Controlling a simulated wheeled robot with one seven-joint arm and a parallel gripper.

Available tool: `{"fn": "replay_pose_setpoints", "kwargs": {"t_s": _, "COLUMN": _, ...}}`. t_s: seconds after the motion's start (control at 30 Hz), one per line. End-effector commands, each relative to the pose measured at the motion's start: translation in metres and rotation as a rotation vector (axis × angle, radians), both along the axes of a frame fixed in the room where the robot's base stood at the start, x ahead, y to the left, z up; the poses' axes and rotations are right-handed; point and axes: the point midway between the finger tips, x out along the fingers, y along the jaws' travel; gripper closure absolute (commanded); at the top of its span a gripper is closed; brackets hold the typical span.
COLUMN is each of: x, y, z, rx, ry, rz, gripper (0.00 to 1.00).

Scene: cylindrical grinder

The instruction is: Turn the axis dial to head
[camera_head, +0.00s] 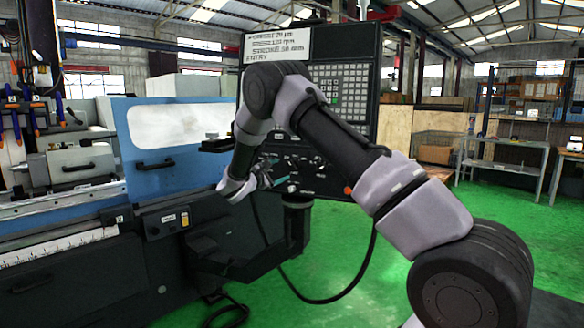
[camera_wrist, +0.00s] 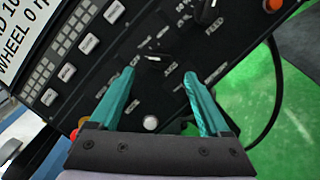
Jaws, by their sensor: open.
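The control panel (camera_head: 341,123) is a dark upright pendant, with a lower strip of small knobs and buttons. In the wrist view a small black dial (camera_wrist: 152,58) sits on this strip, just beyond my fingertips and nearly between them. Small white marks surround it, too blurred for me to read surely, so I cannot tell its setting. My gripper (camera_wrist: 160,75) has two teal fingers spread apart, with nothing between them. In the head view my gripper (camera_head: 272,181) is in front of the panel's lower left part. Contact with the dial does not show.
A larger black knob (camera_wrist: 209,12) is further along the strip, with an orange-red button (camera_wrist: 273,4) past it. A white round button (camera_wrist: 151,123) shows between my fingers. A cable (camera_head: 318,300) hangs below the panel. The blue grinder (camera_head: 155,180) stands at left; green floor is open at right.

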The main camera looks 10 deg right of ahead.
Motion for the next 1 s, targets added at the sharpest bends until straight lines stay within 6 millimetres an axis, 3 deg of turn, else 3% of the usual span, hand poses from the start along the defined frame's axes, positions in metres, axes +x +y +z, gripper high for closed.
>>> {"fn": "replay_pose_setpoints", "kwargs": {"t_s": 0.2, "x": 0.031, "y": -0.032, "z": 0.0, "rx": 0.002, "ry": -0.001, "rz": -0.005, "gripper": 0.19}}
{"fn": "replay_pose_setpoints", "kwargs": {"t_s": 0.4, "x": 0.052, "y": -0.052, "z": 0.0, "rx": 0.003, "ry": 0.0, "rz": -0.003, "gripper": 0.19}}
{"fn": "replay_pose_setpoints", "kwargs": {"t_s": 0.83, "x": 0.061, "y": -0.059, "z": 0.0, "rx": 0.002, "ry": 0.001, "rz": -0.001, "gripper": 0.19}}
{"fn": "replay_pose_setpoints", "kwargs": {"t_s": 0.87, "x": 0.061, "y": -0.059, "z": 0.0, "rx": 0.002, "ry": 0.001, "rz": -0.001, "gripper": 0.23}}
{"fn": "replay_pose_setpoints", "kwargs": {"t_s": 1.0, "x": 0.061, "y": -0.059, "z": 0.0, "rx": 0.002, "ry": 0.001, "rz": -0.001, "gripper": 0.77}}
